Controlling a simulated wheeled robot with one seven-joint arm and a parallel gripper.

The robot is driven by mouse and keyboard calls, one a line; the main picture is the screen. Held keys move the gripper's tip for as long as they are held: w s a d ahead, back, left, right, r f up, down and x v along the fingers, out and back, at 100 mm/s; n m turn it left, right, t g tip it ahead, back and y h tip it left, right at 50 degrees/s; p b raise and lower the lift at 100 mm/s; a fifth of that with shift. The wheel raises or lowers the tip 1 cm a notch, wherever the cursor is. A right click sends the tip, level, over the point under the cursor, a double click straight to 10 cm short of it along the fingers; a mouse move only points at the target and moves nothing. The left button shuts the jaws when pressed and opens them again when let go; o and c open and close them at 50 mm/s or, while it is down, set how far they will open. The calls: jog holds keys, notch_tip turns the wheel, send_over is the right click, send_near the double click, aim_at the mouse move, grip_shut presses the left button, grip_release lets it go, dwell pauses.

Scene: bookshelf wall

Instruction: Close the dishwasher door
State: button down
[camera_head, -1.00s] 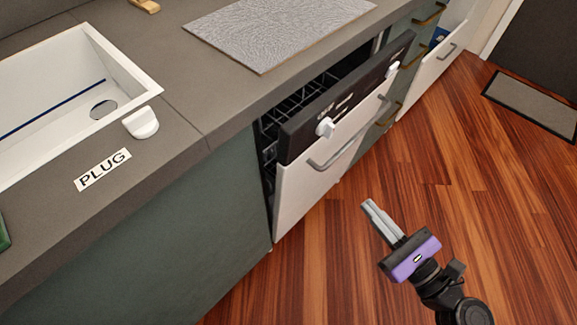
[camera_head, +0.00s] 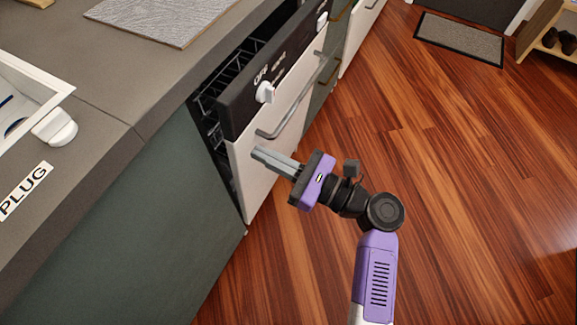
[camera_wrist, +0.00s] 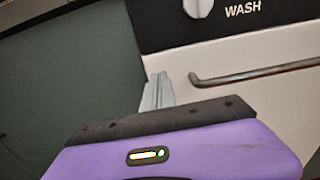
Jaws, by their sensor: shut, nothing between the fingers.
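The dishwasher door (camera_head: 262,178) is white with a black control strip (camera_head: 247,104) along its top, a white knob (camera_head: 265,92) and a grey bar handle (camera_head: 290,117). It stands partly open, its top tilted out from the counter, with the dark rack (camera_head: 222,88) showing in the gap. My gripper (camera_head: 256,153) is shut and empty, its fingertips at or just in front of the door's white panel, below and left of the handle. I cannot tell whether they touch. In the wrist view the fingers (camera_wrist: 157,92) overlap the panel's left part, left of the handle (camera_wrist: 255,74).
The grey counter (camera_head: 130,75) runs above the dishwasher, with a white sink (camera_head: 45,80) at left. A dark green cabinet front (camera_head: 130,225) adjoins the door's left. The wooden floor (camera_head: 450,180) to the right is clear up to a mat (camera_head: 459,42).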

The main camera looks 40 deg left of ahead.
jog(key=shift+x, duration=1.15)
